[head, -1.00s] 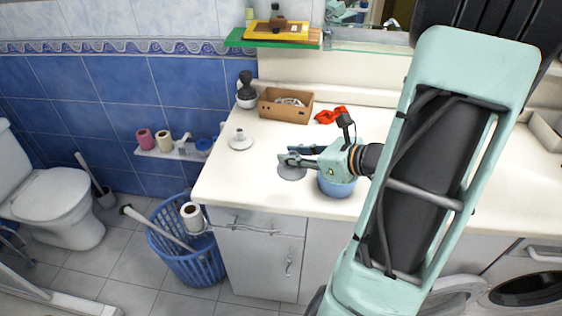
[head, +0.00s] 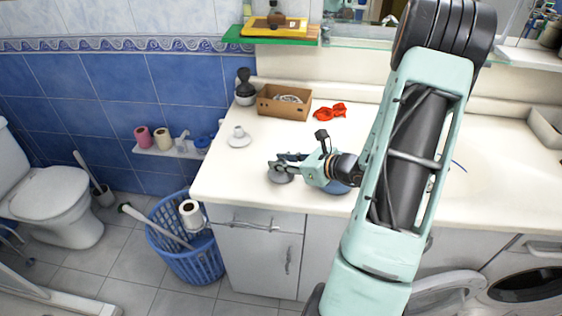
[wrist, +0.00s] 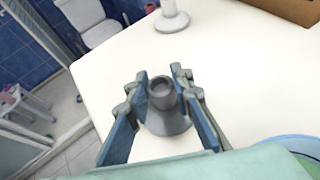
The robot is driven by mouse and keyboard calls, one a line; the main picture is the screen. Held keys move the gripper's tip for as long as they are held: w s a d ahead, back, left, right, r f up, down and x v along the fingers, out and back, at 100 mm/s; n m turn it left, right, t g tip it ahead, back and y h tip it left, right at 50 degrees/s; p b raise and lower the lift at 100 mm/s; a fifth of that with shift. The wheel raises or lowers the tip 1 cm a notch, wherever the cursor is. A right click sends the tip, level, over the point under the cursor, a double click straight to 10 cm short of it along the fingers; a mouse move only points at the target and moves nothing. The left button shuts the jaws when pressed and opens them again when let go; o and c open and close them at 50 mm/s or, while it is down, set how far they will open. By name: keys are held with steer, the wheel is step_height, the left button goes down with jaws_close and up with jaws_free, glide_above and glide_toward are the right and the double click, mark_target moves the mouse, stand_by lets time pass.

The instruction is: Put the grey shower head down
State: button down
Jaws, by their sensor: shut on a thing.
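The grey shower head (head: 281,177) is a flared disc with a short round neck. It is at the front left of the white counter (head: 228,177), neck upward in the wrist view (wrist: 168,124). My gripper (head: 276,163) reaches in from the right. Its two fingers (wrist: 162,88) are on either side of the neck, shut on it. The disc is at or just above the counter top; I cannot tell whether it touches.
A white shower head (head: 239,138) stands behind and left. A blue bowl (head: 339,188) is partly under my gripper. A cardboard box (head: 283,106), red item (head: 330,112) and dark-topped bottle (head: 245,88) stand at the back. The counter's left edge is near.

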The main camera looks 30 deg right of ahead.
steer(key=shift+f, duration=0.15)
steer(key=c, duration=1.7)
jaws_free()
steer(key=shift+r, duration=0.3)
steer(key=v, duration=1.2)
steer(key=shift+f, duration=0.1)
steer(key=shift+a, duration=0.15)
